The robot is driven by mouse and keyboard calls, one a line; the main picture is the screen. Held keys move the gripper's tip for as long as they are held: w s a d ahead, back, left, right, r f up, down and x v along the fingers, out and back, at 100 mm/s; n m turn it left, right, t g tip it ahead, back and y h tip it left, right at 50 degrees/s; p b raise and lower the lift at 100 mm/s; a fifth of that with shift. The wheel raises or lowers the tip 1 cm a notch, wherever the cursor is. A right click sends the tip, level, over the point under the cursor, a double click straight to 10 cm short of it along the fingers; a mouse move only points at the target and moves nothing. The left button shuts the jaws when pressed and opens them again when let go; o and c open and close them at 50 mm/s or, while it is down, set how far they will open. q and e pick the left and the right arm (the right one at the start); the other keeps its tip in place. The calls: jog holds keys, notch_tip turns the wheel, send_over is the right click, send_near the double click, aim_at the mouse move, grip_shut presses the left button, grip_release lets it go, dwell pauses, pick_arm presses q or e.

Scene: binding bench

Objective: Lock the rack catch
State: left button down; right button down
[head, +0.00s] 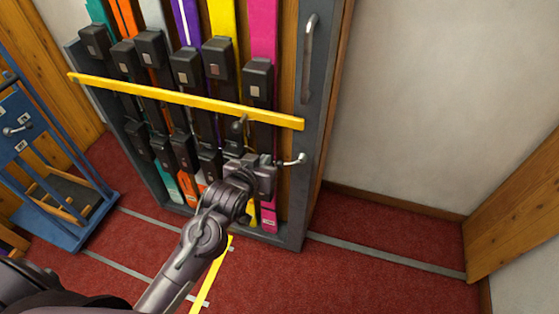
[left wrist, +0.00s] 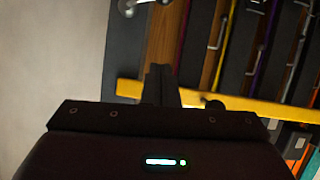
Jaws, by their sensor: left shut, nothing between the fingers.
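The ski rack (head: 296,205) stands upright with a yellow bar (head: 185,97) slanting across its front. A silver lever (head: 293,159) with a rounded end sits on the right post, below the bar's right end. I take it for the catch, though its lock state is unclear. It also shows at the top left of the left wrist view (left wrist: 128,6). My left gripper (head: 262,163) is shut and empty, just left of the lever and below the bar. Its closed fingers (left wrist: 160,72) appear over the bar in the left wrist view; contact cannot be told. My right gripper is out of view.
Several coloured skis (head: 262,30) with black bindings stand in the rack. A long grey handle (head: 309,58) is on the right post. A blue cart (head: 60,232) stands at left. Red carpet (head: 365,265) is open at right, beside a wooden panel (head: 515,215).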

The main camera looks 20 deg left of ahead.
pick_arm(q)
jog(key=shift+a, duration=0.1)
jog(key=shift+w+f, duration=0.1)
jog(key=shift+w, duration=0.05)
jog(key=p, duration=0.1)
send_over(277, 163)
notch_tip(277, 163, down, 4)
jog(key=f, duration=0.2)
jog(key=shift+s+f, duration=0.3)
jog(key=shift+f, duration=0.05)
jog(key=shift+s+f+p, duration=0.2)
jog(key=shift+f+p, duration=0.1)
jog(key=shift+f, duration=0.4)
jog(key=shift+f+n, duration=0.2)
jog(key=shift+n, duration=0.1)
